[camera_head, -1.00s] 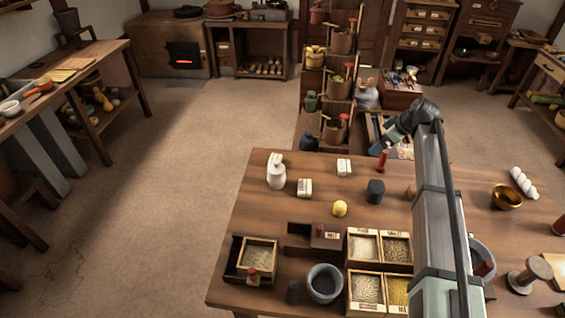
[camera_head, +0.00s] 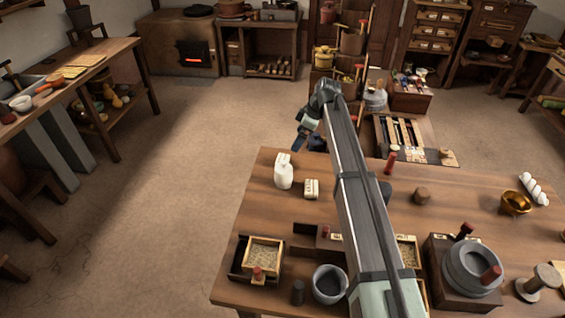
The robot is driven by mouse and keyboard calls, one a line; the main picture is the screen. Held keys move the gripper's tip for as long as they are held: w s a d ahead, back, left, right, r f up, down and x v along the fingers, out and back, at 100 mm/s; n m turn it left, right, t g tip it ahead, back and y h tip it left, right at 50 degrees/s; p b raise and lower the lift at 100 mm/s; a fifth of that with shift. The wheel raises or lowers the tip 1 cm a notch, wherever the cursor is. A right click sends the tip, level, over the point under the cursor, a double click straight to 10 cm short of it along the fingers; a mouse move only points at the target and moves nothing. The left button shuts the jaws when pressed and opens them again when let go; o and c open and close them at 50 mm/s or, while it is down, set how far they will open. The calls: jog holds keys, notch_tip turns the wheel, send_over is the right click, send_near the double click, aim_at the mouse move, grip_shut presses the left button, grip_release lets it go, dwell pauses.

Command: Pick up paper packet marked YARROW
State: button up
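A small white packet with dark markings (camera_head: 312,188) stands on the wooden table (camera_head: 262,210), just right of a white jug (camera_head: 283,170). The marking is too small to read, so I cannot tell whether it says YARROW. A second similar white packet, seen earlier farther back and to the right, is now hidden behind my arm. My gripper (camera_head: 299,141) is beyond the table's back edge in the picture, above and behind the jug and the visible packet. It is apart from both. Its fingers are small and dark, and their opening cannot be made out.
A red-topped peg (camera_head: 390,162) and a brown block (camera_head: 421,195) stand right of my arm. A quern (camera_head: 472,270), a brass bowl (camera_head: 515,203) and a grey mortar (camera_head: 329,284) are on the table. A grain tray (camera_head: 263,254) is front left. The table's back left is fairly clear.

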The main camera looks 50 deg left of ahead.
aim_at(286, 159)
jog(key=x, duration=1.2)
jog(key=shift+s, duration=0.1)
jog(key=c, duration=1.1)
